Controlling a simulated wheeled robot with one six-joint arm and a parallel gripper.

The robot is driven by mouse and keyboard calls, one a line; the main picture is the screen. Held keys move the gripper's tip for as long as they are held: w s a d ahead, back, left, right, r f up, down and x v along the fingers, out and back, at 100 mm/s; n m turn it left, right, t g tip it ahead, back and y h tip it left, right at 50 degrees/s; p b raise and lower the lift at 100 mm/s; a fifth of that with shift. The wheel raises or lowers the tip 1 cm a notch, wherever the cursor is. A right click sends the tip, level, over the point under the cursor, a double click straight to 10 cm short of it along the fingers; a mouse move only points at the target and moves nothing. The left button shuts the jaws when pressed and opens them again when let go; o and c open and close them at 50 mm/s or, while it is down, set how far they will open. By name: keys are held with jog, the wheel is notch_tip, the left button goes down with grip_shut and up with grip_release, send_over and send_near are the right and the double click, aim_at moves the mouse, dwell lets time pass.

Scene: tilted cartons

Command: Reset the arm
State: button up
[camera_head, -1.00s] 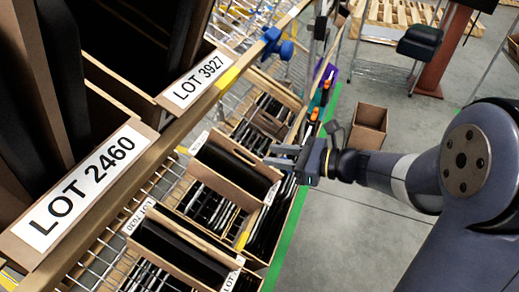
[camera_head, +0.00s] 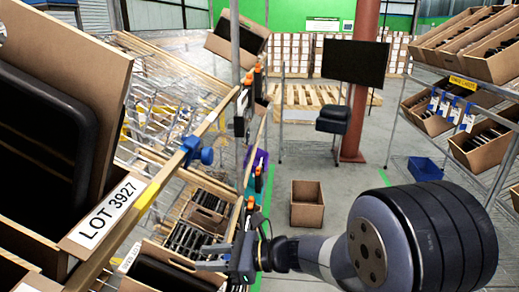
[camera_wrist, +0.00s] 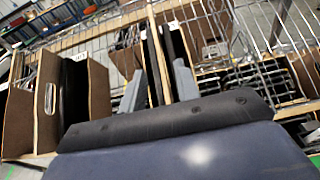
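My gripper (camera_head: 208,257) is in the lower middle of the head view, with its fingers pointing left over the lower shelf cartons. In the wrist view my gripper (camera_wrist: 157,80) shows two grey fingers spread apart with nothing visibly held. My arm reaches in from the lower right of the head view. Just below the fingers is a carton of dark items (camera_head: 160,272), partly cut off by the lower frame edge. Whether the fingers touch it cannot be told.
A rack rail with a "LOT 3927" label (camera_head: 105,213) and a blue clamp (camera_head: 197,151) runs along the left. An empty carton (camera_head: 307,204) stands on the floor. Tilted carton racks (camera_head: 470,60) and a blue bin (camera_head: 425,168) are at right. Open floor lies in the middle.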

aim_at(187, 259)
jog(key=b+x, duration=0.1)
jog(key=x, duration=0.5)
jog(key=shift+a+f, duration=0.15)
jog(key=shift+a, duration=0.1)
jog(key=w+p+v, duration=0.1)
jog(key=p+v, duration=0.1)
jog(key=v, duration=0.9)
jog(key=x, duration=0.3)
jog(key=b+x, duration=0.1)
jog(key=x, duration=0.3)
jog(key=s+b+x, duration=0.1)
jog(key=x, duration=0.2)
jog(key=shift+a+f, duration=0.15)
jog(key=shift+a, duration=0.2)
jog(key=r+p, duration=0.1)
jog(key=r, duration=0.1)
jog(key=d+r+p, duration=0.1)
jog(key=r+p, duration=0.1)
jog(key=shift+r, duration=0.1)
jog(key=f+p+v, duration=0.2)
jog(key=f+v, duration=0.1)
jog(key=v, duration=1.3)
jog(key=shift+d+p, duration=0.35)
jog(key=shift+d, duration=0.1)
